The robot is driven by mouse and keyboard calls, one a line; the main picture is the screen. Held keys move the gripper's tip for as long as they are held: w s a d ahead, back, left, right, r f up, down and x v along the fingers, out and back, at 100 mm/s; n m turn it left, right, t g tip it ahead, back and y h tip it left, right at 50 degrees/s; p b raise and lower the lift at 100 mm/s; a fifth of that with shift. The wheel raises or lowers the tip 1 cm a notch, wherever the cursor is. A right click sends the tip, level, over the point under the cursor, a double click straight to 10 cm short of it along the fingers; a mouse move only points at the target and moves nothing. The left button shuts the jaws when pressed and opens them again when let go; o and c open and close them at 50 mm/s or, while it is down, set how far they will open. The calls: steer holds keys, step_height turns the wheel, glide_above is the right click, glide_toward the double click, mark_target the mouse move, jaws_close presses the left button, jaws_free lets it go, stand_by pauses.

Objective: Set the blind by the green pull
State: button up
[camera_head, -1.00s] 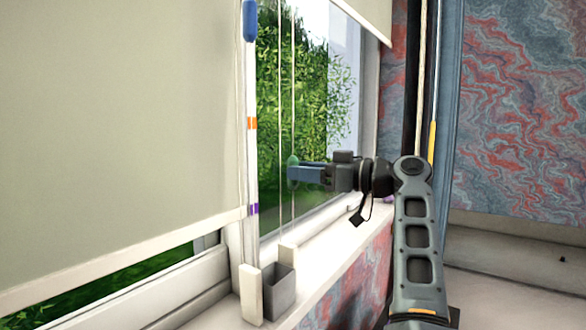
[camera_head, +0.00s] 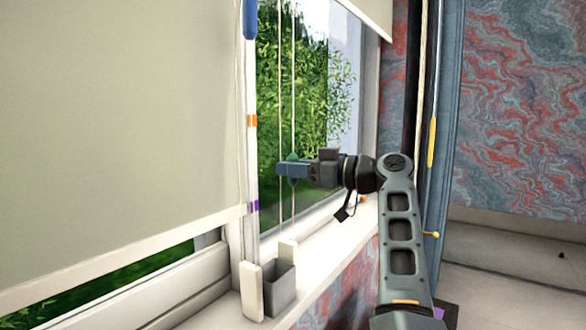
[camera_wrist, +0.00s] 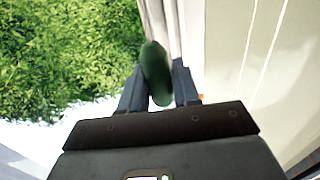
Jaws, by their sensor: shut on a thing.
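The green pull (camera_head: 292,157) hangs on a thin cord in front of the window, and its top shows just above my gripper (camera_head: 282,170). In the wrist view the green pull (camera_wrist: 155,70) sits between the two fingers of my gripper (camera_wrist: 158,88), which is shut on it. The lower part of the pull is hidden by the fingers in the head view. One blind (camera_head: 120,120) hangs low at the left, its bottom bar (camera_head: 120,262) tilted in the picture. Another blind edge (camera_head: 368,14) shows high at the top right.
A white strip with orange (camera_head: 252,121) and purple (camera_head: 253,207) marks stands left of my gripper. A blue pull (camera_head: 250,20) hangs above it. A grey open box (camera_head: 280,290) stands on the sill. A yellow pull (camera_head: 432,142) hangs at the right.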

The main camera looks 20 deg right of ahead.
jaws_close()
step_height(320, 180, up, 28)
steer(key=p, duration=0.7)
steer(key=shift+f, duration=0.15)
steer(key=o, duration=0.8)
jaws_free()
steer(key=shift+f, duration=0.1)
steer(key=shift+b+v, duration=0.95)
steer(key=shift+v, duration=2.95)
